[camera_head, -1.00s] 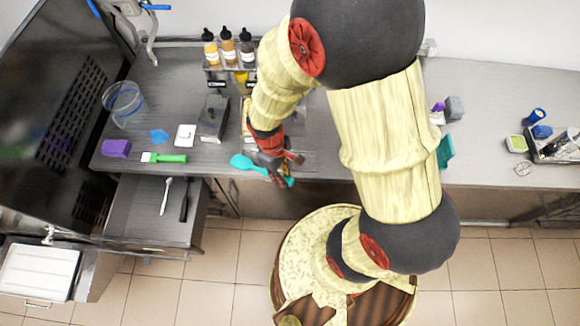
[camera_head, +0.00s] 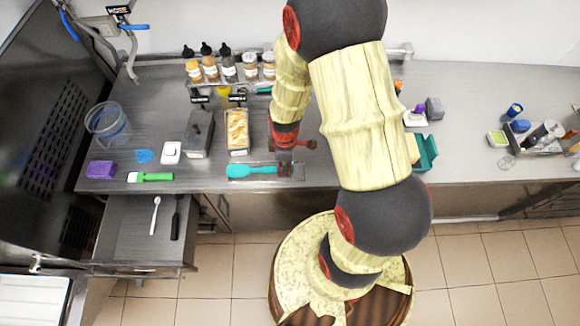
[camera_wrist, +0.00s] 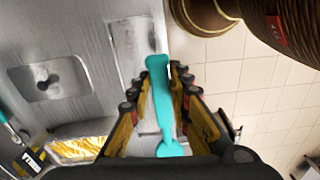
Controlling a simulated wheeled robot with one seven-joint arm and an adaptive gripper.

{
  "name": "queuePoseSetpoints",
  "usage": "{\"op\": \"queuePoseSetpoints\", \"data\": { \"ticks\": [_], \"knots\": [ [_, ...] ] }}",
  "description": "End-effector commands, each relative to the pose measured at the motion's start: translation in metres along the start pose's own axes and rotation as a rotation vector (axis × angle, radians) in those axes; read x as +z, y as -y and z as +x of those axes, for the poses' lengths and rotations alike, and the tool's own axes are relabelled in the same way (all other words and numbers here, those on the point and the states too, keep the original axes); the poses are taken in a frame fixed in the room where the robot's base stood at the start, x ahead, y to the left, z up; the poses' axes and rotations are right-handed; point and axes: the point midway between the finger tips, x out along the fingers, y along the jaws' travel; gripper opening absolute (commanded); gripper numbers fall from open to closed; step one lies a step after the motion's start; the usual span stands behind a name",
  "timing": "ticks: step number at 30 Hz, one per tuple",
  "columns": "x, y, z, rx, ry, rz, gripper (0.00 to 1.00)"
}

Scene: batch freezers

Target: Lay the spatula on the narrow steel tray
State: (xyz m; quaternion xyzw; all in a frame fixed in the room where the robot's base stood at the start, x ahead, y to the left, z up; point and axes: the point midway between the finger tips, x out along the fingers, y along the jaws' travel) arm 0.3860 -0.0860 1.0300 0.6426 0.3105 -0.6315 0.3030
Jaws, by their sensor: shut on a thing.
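The teal spatula (camera_head: 245,171) is held sideways by my gripper (camera_head: 287,169), its broad end pointing left. In the head view it overlaps the narrow steel tray (camera_head: 299,178) near the counter's front edge. In the wrist view the spatula (camera_wrist: 164,108) runs between the fingers of my gripper (camera_wrist: 162,76), which are shut on it. I cannot tell whether the spatula touches the tray.
Behind the tray stand a food-filled pan (camera_head: 238,132) and a grey box (camera_head: 199,135). A white block (camera_head: 171,153) and green-handled scraper (camera_head: 151,177) lie left. An open drawer (camera_head: 130,245) with utensils juts out at front left. Bottles (camera_head: 209,65) stand behind.

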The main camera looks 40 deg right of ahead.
Motion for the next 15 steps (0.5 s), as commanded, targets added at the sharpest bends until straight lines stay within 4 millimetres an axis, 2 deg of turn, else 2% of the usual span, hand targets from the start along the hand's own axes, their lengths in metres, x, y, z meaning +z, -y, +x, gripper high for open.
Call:
{"op": "queuePoseSetpoints", "data": {
  "ticks": [3,7,15],
  "knots": [
    [0.010,-0.017,0.022,-0.005,0.002,0.004,0.00],
    [0.016,-0.032,0.041,-0.003,0.001,0.004,0.00],
    [0.022,-0.045,0.057,-0.002,0.001,0.002,0.00]
  ]
}}
